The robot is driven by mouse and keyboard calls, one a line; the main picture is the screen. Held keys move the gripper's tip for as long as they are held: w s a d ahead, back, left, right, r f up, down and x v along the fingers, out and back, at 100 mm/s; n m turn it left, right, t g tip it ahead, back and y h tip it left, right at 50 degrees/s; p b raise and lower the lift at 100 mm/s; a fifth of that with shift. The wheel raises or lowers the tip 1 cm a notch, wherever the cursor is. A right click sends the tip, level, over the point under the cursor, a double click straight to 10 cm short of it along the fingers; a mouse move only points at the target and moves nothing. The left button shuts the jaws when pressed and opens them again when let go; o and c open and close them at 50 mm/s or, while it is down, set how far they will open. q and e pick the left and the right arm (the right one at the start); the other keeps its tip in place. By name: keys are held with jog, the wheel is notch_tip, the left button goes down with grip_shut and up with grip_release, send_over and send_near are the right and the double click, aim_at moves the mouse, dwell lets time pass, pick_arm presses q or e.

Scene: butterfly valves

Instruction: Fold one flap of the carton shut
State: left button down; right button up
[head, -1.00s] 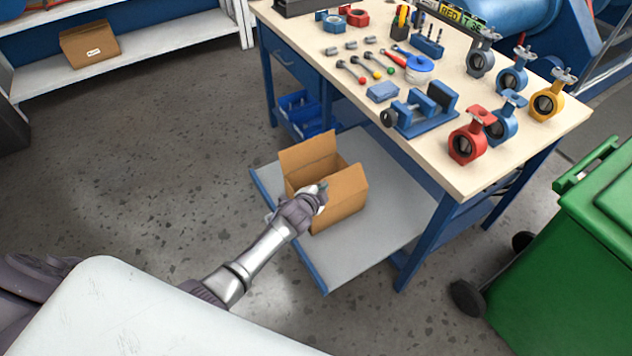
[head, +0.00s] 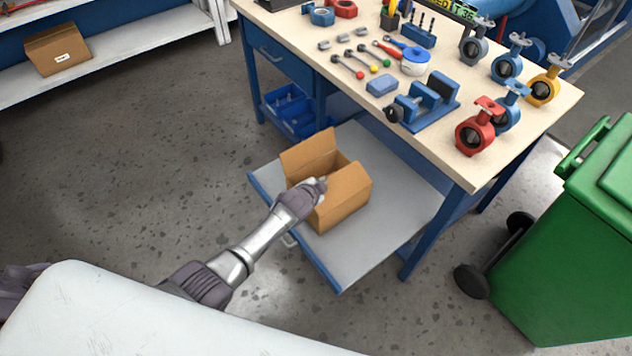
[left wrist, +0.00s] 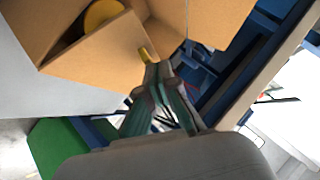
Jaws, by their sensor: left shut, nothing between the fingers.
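The open cardboard carton (head: 345,208) stands on a grey low shelf (head: 400,182) under the workbench. One flap (head: 308,151) stands raised at its far left side. My left gripper (head: 321,185) is shut and empty, at the carton's near left side by the opening; whether it touches the cardboard I cannot tell. In the left wrist view the closed fingertips (left wrist: 158,70) are close to a cardboard panel (left wrist: 97,53), and another panel (left wrist: 218,18) rises to the right. A round yellow thing (left wrist: 100,14) shows inside the carton. My right gripper is not in view.
The workbench top (head: 300,35) holds several valves, a blue vise (head: 428,102) and tools. A green bin (head: 560,245) stands at the right. Blue trays (head: 288,110) sit under the bench. The floor on the left is clear.

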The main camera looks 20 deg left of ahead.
pick_arm(q)
jog(key=shift+w+a+f+b, duration=0.3)
jog(key=shift+f+b, duration=0.2)
jog(key=shift+f, duration=0.1)
jog(key=shift+w+a+f, duration=0.15)
jog(key=shift+f, duration=0.05)
jog(key=shift+w+a+f+b, duration=0.15)
jog(key=shift+a+f+b, duration=0.15)
jog(key=shift+b, duration=0.25)
jog(key=shift+f, duration=0.2)
jog(key=shift+w+a+f+b, duration=0.2)
jog(key=shift+b, duration=0.15)
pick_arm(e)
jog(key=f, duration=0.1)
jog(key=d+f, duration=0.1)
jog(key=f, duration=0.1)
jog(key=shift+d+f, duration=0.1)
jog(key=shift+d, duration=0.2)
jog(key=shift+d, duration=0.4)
pick_arm(q)
jog(key=shift+r, duration=0.15)
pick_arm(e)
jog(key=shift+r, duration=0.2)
